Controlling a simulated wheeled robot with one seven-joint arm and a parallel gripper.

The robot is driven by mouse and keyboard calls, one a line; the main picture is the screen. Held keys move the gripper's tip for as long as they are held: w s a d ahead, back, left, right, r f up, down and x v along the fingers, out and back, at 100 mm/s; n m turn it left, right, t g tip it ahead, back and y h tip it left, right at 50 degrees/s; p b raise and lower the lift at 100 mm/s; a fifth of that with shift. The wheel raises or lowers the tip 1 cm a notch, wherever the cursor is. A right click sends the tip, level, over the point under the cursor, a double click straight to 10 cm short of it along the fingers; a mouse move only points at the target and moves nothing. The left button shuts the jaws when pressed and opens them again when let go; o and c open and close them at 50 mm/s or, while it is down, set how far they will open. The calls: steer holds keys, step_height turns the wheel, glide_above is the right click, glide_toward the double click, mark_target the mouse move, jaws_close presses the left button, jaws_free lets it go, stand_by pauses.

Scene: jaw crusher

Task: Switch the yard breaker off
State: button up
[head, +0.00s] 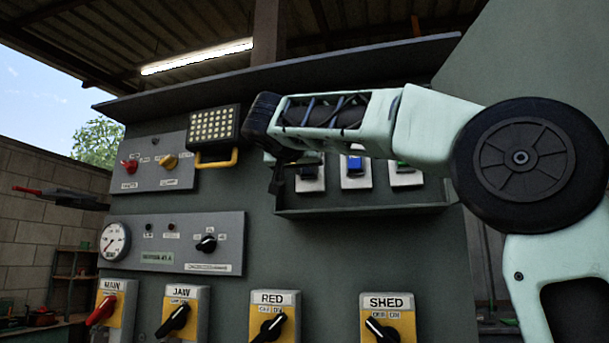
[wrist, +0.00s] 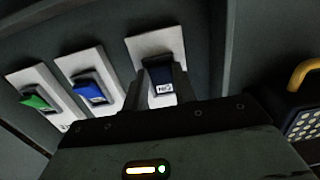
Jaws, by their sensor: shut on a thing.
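Three small breakers sit on white plates in a shelf-like recess of the grey panel. The dark one (head: 308,172) is at the left in the head view, the blue one (head: 355,164) is in the middle and the green one (head: 402,166) is at the right. In the wrist view the dark breaker (wrist: 160,76) carries a small label that I cannot read, so I cannot tell which is the yard breaker. My gripper (head: 285,178) is at the dark breaker, shut on it, with fingers (wrist: 164,95) on both sides. My gripper partly hides it in the head view.
Below are the MAIN (head: 103,308), JAW (head: 178,315), RED (head: 273,322) and SHED (head: 383,328) rotary switches on yellow plates. A lamp block with a yellow handle (head: 215,160) stands close left of my gripper. The recess's lower ledge (head: 360,210) juts out below.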

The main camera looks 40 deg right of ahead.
steer(key=shift+c, duration=0.2)
steer(key=o, duration=1)
steer(key=b+v, duration=0.2)
steer(key=v, duration=1.5)
steer(key=shift+s+a, duration=0.15)
steer(key=shift+s, duration=0.05)
